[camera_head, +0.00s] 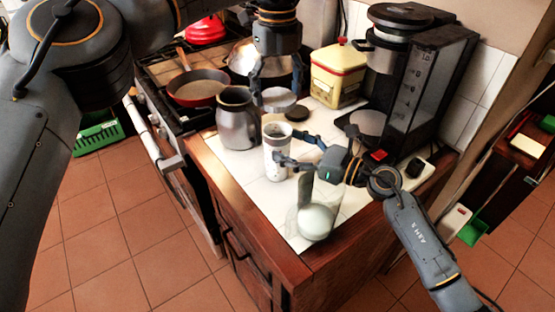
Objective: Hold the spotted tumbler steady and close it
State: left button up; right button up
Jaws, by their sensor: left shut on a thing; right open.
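The spotted tumbler (276,162), a pale cup with dark marks, stands upright and open-topped on the white counter. My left gripper (277,90) comes down from above, a little behind and above the tumbler. It is shut on a grey round lid (279,100), held level and apart from the tumbler's rim. My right gripper (287,148) reaches in from the right and is open. Its fingers are at the tumbler's right side, near its upper half; I cannot tell whether they touch it.
A grey metal jug (238,120) stands close left of the tumbler. A glass jar with a white ball (315,221) is in front. Behind are a yellow-red tin (339,75) and a coffee machine (425,90). A red pan (198,88) sits on the stove.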

jog(key=x, duration=0.7)
jog(key=shift+w+a+f, duration=0.15)
jog(key=shift+a+f, duration=0.05)
grip_shut()
dwell(0.5)
